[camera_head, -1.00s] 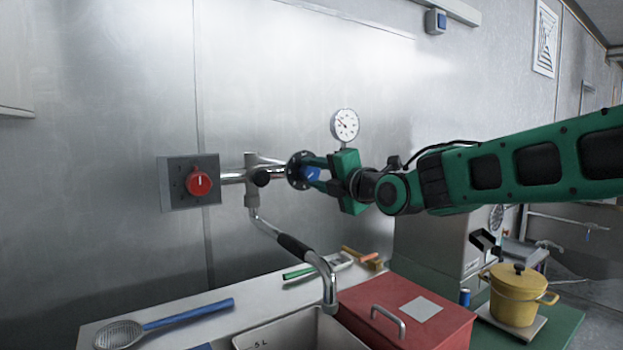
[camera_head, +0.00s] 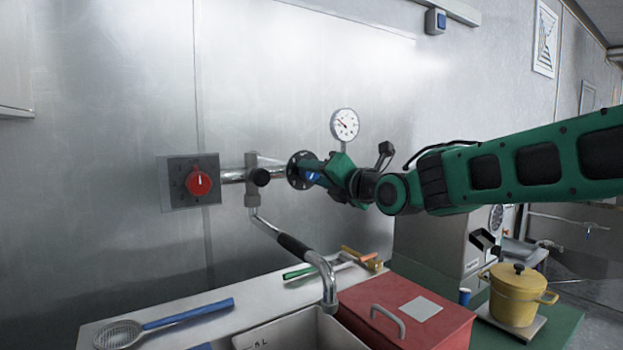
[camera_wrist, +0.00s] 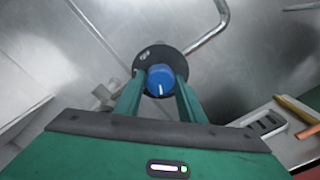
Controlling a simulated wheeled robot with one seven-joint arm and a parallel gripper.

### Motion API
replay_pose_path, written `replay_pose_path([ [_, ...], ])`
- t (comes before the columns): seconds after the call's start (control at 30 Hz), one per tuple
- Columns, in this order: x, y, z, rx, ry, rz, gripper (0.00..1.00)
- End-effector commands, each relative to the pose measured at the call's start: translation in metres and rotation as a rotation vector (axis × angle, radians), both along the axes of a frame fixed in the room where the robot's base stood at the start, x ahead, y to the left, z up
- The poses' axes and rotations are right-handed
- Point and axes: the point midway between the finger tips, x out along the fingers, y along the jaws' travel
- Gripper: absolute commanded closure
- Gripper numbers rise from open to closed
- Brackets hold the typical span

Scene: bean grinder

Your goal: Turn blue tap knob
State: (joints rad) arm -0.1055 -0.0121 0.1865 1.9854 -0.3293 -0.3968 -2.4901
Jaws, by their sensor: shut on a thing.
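The blue tap knob (camera_wrist: 160,80) sits on a round dark plate (camera_wrist: 147,58) in the wrist view, with a white mark pointing toward my gripper's palm. My gripper (camera_wrist: 157,92) is shut on the knob, one green finger on each side. In the head view the knob (camera_head: 312,178) shows only as a small blue patch, mostly hidden by my gripper (camera_head: 318,173). The red knob (camera_head: 199,183) stands on its square plate to the left. The chrome tap spout (camera_head: 328,285) hangs below, over the sink.
A pressure gauge (camera_head: 345,124) is just above my gripper. Below are the sink (camera_head: 290,335), a red box (camera_head: 405,320) with a handle, a blue-handled strainer (camera_head: 160,325) and a yellow pot (camera_head: 515,295).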

Motion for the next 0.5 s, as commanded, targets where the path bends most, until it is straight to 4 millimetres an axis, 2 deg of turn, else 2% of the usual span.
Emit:
replay_pose_path([
  [0.03,-0.0016,0.0032,-0.0079,-0.005,0.015,0.007,0.86],
  [0.27,-0.0016,0.0030,-0.0081,-0.005,0.016,0.006,0.86],
  [0.3,-0.0014,0.0029,-0.0080,-0.005,0.016,0.007,0.54],
  [0.33,-0.0013,0.0027,-0.0078,-0.004,0.015,0.006,0.47],
  [0.5,-0.0007,0.0015,-0.0046,-0.002,0.010,0.004,0.45],
])
